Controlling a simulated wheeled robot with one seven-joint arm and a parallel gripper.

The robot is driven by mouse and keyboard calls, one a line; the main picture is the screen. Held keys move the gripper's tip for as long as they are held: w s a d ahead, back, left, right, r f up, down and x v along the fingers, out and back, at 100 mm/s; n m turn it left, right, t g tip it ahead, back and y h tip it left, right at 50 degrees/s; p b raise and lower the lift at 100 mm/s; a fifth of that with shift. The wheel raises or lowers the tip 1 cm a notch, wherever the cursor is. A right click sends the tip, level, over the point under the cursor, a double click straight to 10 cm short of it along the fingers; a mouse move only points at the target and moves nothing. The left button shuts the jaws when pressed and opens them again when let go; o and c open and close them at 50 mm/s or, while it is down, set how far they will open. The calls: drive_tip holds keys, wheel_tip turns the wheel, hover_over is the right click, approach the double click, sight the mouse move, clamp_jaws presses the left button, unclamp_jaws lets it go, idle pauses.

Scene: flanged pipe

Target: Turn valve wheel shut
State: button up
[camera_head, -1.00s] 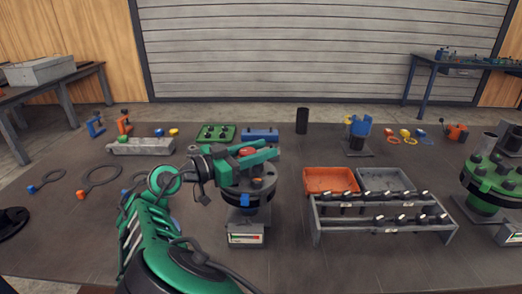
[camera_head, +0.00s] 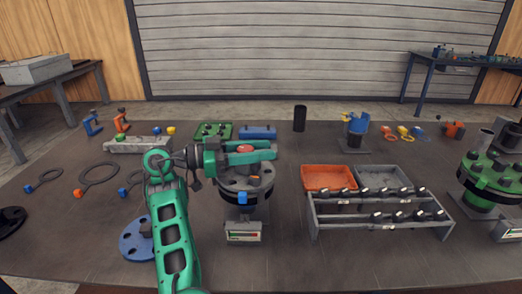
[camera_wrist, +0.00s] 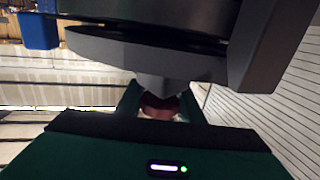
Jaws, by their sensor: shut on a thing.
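A red-orange valve wheel (camera_head: 244,149) sits above a grey flanged pipe piece (camera_head: 247,184) with a blue tab on its front. My green gripper (camera_head: 262,149) reaches in from the left, level, with its fingers on the far and near sides of the wheel. It is shut on the wheel, and the fingers hide part of the rim. In the wrist view, a small reddish part of the wheel (camera_wrist: 160,106) shows between the green fingers, below a large dark grey body. The wheel's exact turn angle cannot be told.
A gauge box (camera_head: 242,232) stands in front of the pipe. A blue flange disc (camera_head: 133,241) lies left, beside my arm. An orange tray (camera_head: 330,178) and a bolt rack (camera_head: 380,222) stand to the right. A green flanged pipe (camera_head: 488,180) stands far right.

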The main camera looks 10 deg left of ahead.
drive_tip(key=shift+s+d+m+g+h, duration=0.15)
drive_tip(key=shift+m+g+h, duration=0.25)
drive_tip(key=shift+m+g, duration=0.45)
drive_tip(key=shift+s+d+m+g+h, duration=0.1)
drive_tip(key=shift+s+m+g+h, duration=0.25)
drive_tip(key=shift+g, duration=0.8)
drive_tip(key=shift+m+g, duration=0.3)
drive_tip(key=shift+m, duration=0.1)
drive_tip(key=o, duration=1.1)
